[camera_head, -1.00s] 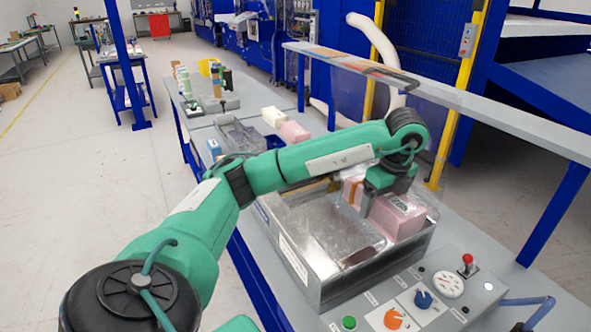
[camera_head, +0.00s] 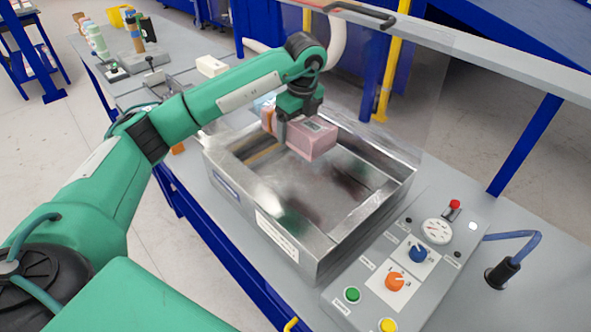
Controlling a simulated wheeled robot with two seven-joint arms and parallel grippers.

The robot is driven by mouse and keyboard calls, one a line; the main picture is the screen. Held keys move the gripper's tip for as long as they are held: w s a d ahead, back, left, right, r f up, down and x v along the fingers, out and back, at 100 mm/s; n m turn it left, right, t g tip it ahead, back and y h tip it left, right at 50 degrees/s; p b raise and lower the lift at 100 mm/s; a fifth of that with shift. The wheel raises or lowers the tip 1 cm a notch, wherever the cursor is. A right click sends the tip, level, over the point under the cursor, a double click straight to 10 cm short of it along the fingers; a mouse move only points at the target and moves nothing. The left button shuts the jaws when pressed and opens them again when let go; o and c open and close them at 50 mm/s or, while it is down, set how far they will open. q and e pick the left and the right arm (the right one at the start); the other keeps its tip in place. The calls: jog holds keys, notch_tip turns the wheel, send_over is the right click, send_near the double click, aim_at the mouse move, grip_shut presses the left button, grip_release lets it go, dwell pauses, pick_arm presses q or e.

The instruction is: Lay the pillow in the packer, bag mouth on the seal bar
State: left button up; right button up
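The packer (camera_head: 221,183) is an open metal chamber with a shiny inner floor, in the middle of the head view. My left gripper (camera_head: 298,122) reaches over its back part from above and appears shut on the pink, block-shaped pillow (camera_head: 316,141). The pillow shows over the back part of the chamber, with an orange-brown piece beside it on the left. Whether it touches the chamber floor I cannot tell. The bag mouth and its place on the seal bar cannot be made out. My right gripper is not in view.
A control panel (camera_head: 377,286) with coloured knobs and a gauge (camera_head: 437,231) stands right of the packer. A clear lid with a dark handle (camera_head: 362,14) is raised behind it. A white block (camera_head: 211,66) and several bottles sit farther back on the bench.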

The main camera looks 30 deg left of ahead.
pick_arm(q)
jog(key=p, duration=0.3)
send_over(296, 178)
notch_tip(296, 178, down, 10)
jog(key=shift+d+r, duration=0.1)
jog(key=shift+f, duration=0.75)
notch_tip(296, 178, down, 3)
jog(key=shift+f+p, duration=0.2)
jog(key=shift+p, duration=0.45)
jog(key=shift+f, duration=0.25)
